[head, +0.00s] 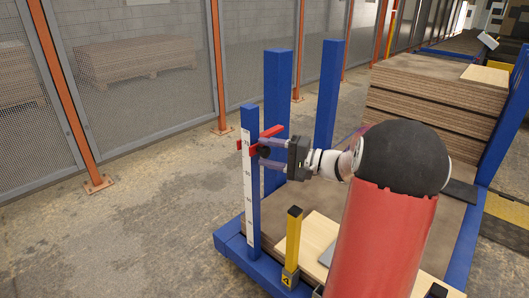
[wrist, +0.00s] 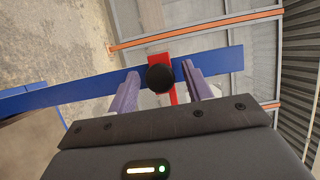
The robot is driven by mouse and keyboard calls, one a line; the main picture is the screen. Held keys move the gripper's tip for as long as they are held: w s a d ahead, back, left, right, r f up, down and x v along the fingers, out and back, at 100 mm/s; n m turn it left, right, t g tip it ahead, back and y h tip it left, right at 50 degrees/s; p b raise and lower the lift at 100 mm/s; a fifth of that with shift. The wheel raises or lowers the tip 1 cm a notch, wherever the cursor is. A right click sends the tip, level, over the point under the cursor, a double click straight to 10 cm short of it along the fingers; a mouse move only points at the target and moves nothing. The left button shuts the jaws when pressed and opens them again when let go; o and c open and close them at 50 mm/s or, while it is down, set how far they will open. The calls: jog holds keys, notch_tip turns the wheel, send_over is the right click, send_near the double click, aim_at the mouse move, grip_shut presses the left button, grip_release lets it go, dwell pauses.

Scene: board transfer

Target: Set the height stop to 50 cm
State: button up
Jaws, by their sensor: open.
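The height stop is a red slider (head: 271,131) with a black knob (head: 264,151). It sits near the top of a blue post (head: 253,205) with a white scale (head: 249,190). Its red pointer is close to the uppermost printed number; the figures are too small to read surely. My gripper (head: 266,153) is open at the stop. In the wrist view, the knob (wrist: 160,78) lies between the two spread fingers of my gripper (wrist: 160,72), with a gap on each side. The red slider (wrist: 172,70) crosses the blue post (wrist: 70,93) behind the knob.
Two taller blue posts (head: 277,90) stand behind the scale post on a blue frame (head: 236,248). A board stack (head: 430,95) is at the right. Mesh fencing (head: 130,90) runs behind; the floor at left is clear.

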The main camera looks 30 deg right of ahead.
aim_at(252, 173)
jog(key=shift+w+a, duration=0.4)
jog(key=shift+c, duration=0.3)
grip_shut()
notch_tip(252, 173, down, 8)
jog(key=b, duration=0.7)
jog(key=shift+f, duration=0.15)
jog(key=shift+o, duration=0.3)
grip_release()
